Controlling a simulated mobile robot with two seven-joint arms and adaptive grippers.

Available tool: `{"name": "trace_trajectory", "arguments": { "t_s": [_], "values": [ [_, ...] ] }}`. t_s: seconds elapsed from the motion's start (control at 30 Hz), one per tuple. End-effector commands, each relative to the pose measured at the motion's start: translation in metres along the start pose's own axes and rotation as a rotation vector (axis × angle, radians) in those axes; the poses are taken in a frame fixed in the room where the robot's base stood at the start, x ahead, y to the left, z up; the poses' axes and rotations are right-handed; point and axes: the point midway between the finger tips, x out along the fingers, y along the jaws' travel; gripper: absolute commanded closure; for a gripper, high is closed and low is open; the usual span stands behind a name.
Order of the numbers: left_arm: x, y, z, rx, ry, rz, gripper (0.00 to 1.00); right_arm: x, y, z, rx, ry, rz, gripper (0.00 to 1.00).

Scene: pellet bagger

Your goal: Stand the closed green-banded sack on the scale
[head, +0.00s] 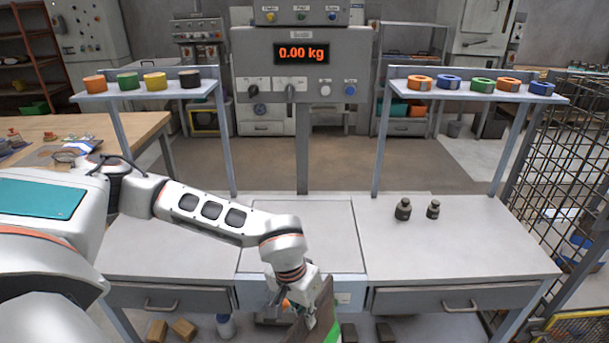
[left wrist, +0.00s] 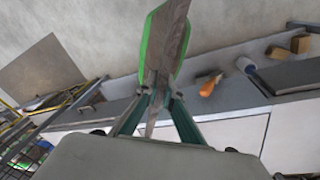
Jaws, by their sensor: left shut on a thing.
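The green-banded sack (head: 325,303) is a thin brown-grey shape with a green strip near the bottom of the head view, where it is cut off by the frame. My left gripper (head: 308,304) is shut on it by the bench's front edge. The scale plate (head: 298,225) is bare, in the middle of the bench behind the gripper. The scale display (head: 303,53) reads 0.00 kg. My right gripper is out of view.
Two dark weights (head: 403,210) stand on the bench right of the plate. Shelves with coloured rolls (head: 155,82) and tape rings (head: 482,85) rise at both sides. Below the bench are wooden blocks (head: 184,329) and a white bottle (head: 225,325). A wire fence (head: 560,150) is at right.

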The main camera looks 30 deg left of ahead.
Motion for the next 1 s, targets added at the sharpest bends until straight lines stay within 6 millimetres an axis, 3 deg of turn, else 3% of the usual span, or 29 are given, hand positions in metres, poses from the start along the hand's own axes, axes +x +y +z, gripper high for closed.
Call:
{"name": "trace_trajectory", "arguments": {
  "t_s": [0.03,0.1,0.33,0.7,1.0],
  "values": [
    [-0.017,0.003,-0.003,0.001,0.005,0.002,1.00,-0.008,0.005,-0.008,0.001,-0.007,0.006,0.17],
    [-0.026,0.004,-0.004,0.001,0.004,0.002,1.00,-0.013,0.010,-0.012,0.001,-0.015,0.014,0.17],
    [-0.045,0.007,-0.005,0.000,-0.001,0.002,1.00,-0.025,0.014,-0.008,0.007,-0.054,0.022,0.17],
    [-0.041,0.006,-0.006,-0.007,0.004,0.001,1.00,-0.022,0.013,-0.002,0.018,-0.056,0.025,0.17],
    [-0.061,0.002,-0.016,-0.222,0.021,-0.028,1.00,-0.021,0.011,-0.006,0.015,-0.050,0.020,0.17]
  ]
}}
